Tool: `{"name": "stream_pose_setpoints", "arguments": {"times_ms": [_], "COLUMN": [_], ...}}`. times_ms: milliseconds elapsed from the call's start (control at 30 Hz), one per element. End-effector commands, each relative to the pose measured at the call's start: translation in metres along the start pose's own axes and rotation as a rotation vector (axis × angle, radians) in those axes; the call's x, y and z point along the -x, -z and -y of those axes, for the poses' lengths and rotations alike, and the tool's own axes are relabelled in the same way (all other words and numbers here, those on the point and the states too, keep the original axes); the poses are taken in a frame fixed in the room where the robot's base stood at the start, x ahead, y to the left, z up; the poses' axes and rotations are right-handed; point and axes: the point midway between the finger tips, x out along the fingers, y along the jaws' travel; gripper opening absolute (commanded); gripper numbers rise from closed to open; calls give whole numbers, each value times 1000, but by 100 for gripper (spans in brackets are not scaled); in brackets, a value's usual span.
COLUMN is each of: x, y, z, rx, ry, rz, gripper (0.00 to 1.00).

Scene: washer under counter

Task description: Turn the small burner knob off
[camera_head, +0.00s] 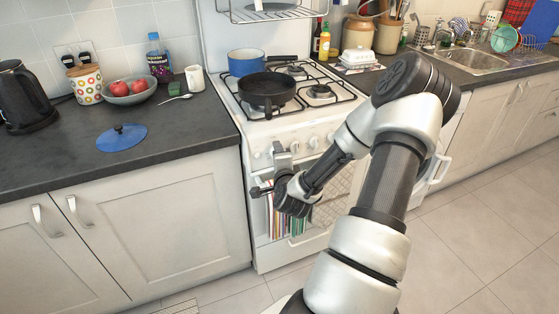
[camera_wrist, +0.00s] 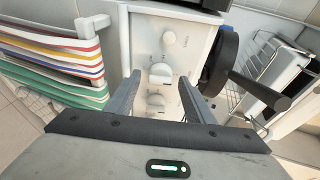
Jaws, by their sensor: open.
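The white stove (camera_head: 258,240) has a row of white knobs along its front panel; one shows right of my gripper (camera_head: 297,144). My gripper (camera_head: 279,152) is at the left part of this panel and hides some of it. In the wrist view, my gripper (camera_wrist: 160,78) has its two fingers apart. One knob (camera_wrist: 160,72) is seen between the fingertips, with a second knob (camera_wrist: 155,103) nearer the palm and a round one (camera_wrist: 168,37) beyond. I cannot tell whether the fingers touch a knob, or which knob is the small burner's.
A black frying pan (camera_head: 267,90) and a blue pot (camera_head: 247,62) stand on the hob. A striped towel (camera_wrist: 55,50) hangs on the oven rail, close to my gripper. The dark counter (camera_head: 60,152) lies left of the stove, with a blue lid (camera_head: 122,138) on it.

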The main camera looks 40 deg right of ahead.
Motion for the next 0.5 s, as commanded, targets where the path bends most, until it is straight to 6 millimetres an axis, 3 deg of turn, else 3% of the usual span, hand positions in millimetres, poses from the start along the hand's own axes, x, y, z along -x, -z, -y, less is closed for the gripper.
{"name": "stream_pose_setpoints", "arguments": {"times_ms": [167, 467, 500], "x": [18, 89, 95], "y": [0, 1, 1], "z": [1, 1, 8], "rx": [1, 1, -3], "ry": [-2, -3, -6], "rz": [0, 0, 0], "gripper": [49, 49, 49]}}
